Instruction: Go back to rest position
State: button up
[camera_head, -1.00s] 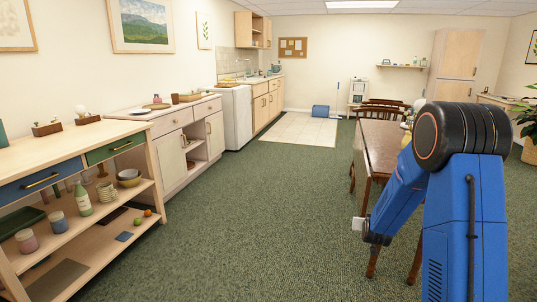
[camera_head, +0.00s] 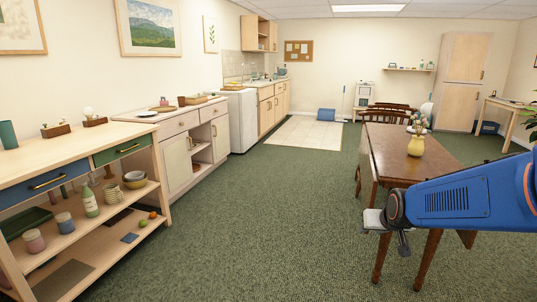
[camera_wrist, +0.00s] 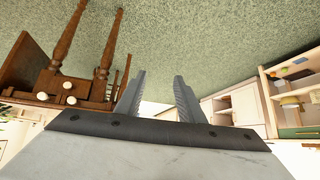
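My blue arm (camera_head: 460,199) reaches in from the right edge in the head view, in front of the wooden table. My gripper (camera_head: 378,220) is at its left end, over the green carpet beside the table legs. In the wrist view the two fingers of my gripper (camera_wrist: 159,95) stand apart with nothing between them, only carpet and floor beyond. The gripper touches nothing that I can see.
A brown table (camera_head: 405,166) with a yellow vase (camera_head: 416,146) stands close behind my arm. A shelf unit (camera_head: 80,160) with bottles and bowls lines the left side. Carpet (camera_head: 270,215) between them is clear.

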jog(key=s+a+r+g, duration=0.1)
jog(key=s, duration=1.4)
jog(key=s+a+r+n+g, duration=0.1)
jog(key=s+a+g, duration=0.1)
jog(key=s, duration=1.3)
jog(key=shift+a+r+g, duration=0.2)
jog(key=shift+g, duration=0.1)
